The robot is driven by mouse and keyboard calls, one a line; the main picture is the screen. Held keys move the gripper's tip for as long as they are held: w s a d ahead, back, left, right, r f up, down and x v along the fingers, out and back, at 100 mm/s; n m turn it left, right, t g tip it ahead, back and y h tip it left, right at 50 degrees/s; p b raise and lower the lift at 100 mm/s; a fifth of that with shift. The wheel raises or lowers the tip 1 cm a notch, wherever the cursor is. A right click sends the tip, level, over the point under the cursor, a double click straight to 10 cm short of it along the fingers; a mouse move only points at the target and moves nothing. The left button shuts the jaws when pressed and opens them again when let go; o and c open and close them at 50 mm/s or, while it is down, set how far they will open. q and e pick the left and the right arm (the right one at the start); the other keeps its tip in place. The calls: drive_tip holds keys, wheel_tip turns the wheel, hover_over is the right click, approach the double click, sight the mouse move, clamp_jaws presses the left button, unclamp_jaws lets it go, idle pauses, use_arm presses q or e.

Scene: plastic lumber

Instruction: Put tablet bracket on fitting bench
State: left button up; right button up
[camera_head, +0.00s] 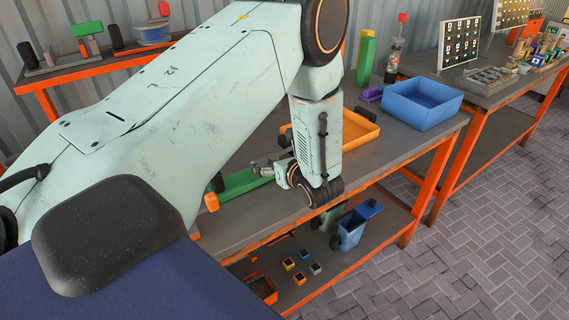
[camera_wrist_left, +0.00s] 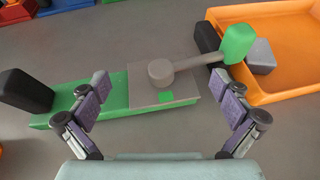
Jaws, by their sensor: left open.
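I cannot tell for sure which thing is the tablet bracket. A long green piece (camera_wrist_left: 110,104) lies on a grey benchtop, with a flat grey plate (camera_wrist_left: 150,84) and a grey lever with a green knob (camera_wrist_left: 238,43) on it. It shows partly behind my arm in the head view (camera_head: 240,183). My left gripper (camera_wrist_left: 167,85) is open, its fingers apart on either side of the plate, with nothing held. The orange-framed bench (camera_head: 410,140) may be the fitting bench. My right gripper is not in view.
An orange tray (camera_wrist_left: 285,88) lies right of the green piece. A blue bin (camera_head: 422,103), green post (camera_head: 366,57) and bottle (camera_head: 393,64) stand farther along the bench. The lower shelf holds a blue container (camera_head: 350,232) and small blocks. Another bench (camera_head: 482,92) stands at right.

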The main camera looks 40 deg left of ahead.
use_arm(q)
drive_tip(key=p+v, duration=0.6)
drive_tip(key=v, duration=0.6)
drive_tip(key=shift+r, duration=0.4)
drive_tip(key=shift+s+a, duration=0.1)
drive_tip(key=shift+a, duration=0.05)
